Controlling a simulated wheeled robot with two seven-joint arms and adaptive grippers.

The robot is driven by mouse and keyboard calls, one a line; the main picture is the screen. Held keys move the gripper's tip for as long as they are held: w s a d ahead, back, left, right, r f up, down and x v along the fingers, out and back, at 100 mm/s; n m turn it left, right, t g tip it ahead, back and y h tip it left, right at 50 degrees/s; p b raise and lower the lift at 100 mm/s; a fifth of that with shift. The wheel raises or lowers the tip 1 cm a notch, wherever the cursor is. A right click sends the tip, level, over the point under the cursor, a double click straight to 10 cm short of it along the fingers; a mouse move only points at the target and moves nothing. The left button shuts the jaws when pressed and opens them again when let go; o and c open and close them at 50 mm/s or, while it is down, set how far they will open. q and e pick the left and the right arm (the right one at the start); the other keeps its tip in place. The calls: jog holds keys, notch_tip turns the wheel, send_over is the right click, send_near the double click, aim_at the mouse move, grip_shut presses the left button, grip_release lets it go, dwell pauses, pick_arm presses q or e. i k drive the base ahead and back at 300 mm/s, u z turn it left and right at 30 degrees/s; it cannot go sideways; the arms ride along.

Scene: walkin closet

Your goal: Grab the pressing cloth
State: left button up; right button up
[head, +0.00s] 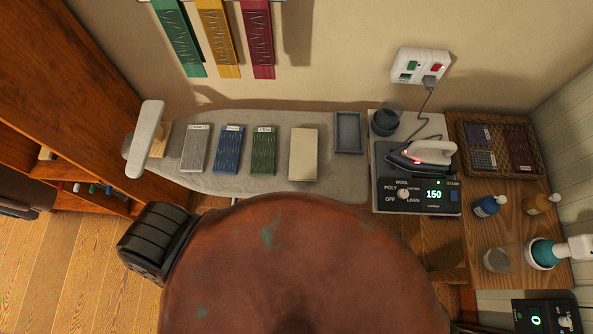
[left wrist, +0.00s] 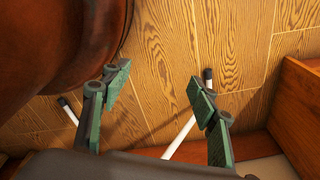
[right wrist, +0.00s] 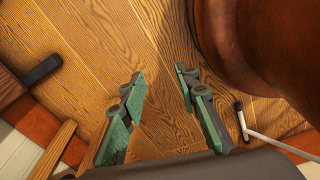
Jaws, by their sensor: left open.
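A cream folded cloth (head: 304,154), which looks like the pressing cloth, lies flat on the grey ironing board (head: 228,122) in the head view. To its left lie folded green (head: 263,151), blue (head: 228,150) and grey (head: 195,148) pieces; to its right is an empty grey tray (head: 348,132). My left gripper (left wrist: 158,75) is open and empty over the wooden floor in the left wrist view. My right gripper (right wrist: 159,73) is also open and empty over the floor in the right wrist view. Neither gripper shows in the head view, and both are away from the cloth.
A hot-looking iron (head: 424,152) rests on its station (head: 411,191) right of the board, corded to a wall outlet (head: 421,65). A wicker basket (head: 465,130) and bottles (head: 488,206) stand on a wooden table. A wooden shelf (head: 85,90) stands left. White metal legs (left wrist: 181,137) cross the floor.

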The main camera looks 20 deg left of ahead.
aim_at(303, 149)
jog(key=k, duration=0.8)
jog(key=u, duration=0.05)
jog(key=i, duration=0.9)
jog(key=u, duration=0.7)
